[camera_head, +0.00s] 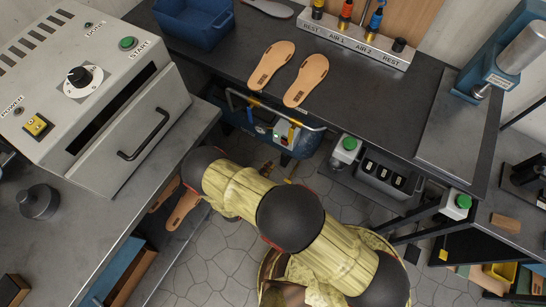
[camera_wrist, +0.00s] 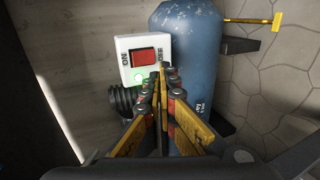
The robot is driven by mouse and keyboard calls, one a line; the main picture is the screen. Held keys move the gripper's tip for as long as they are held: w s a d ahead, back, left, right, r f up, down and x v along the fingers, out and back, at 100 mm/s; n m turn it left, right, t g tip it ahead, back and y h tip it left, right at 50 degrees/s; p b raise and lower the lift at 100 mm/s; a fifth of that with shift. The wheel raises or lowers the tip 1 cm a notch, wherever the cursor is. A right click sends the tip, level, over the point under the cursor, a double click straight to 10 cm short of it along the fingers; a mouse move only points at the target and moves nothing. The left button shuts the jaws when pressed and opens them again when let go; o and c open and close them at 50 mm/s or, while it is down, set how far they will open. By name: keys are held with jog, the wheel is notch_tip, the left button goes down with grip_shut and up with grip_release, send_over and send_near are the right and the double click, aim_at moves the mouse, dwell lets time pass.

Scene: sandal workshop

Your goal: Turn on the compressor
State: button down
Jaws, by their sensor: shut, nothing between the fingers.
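A white switch box (camera_wrist: 126,46) beside the tank carries a red rocker (camera_wrist: 143,56) marked ON at left and OFF at right. A green lamp (camera_wrist: 139,77) glows below the rocker. My gripper (camera_wrist: 162,70) is shut and empty, its tips at the rocker's right edge by OFF. I cannot tell whether they touch it. My arm hides part of the floor in the head view.
The back bench (camera_head: 220,60) overhangs the compressor and bears two tan soles (camera_head: 306,80) and a blue bin (camera_head: 195,22). A grey oven (camera_head: 110,110) stands on the left bench.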

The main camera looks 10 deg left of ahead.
jog(key=shift+s+a+r, duration=0.1)
jog(key=shift+s+a, duration=0.2)
jog(key=shift+s, duration=0.3)
jog(key=shift+s+a, duration=0.25)
jog(key=shift+s, duration=0.35)
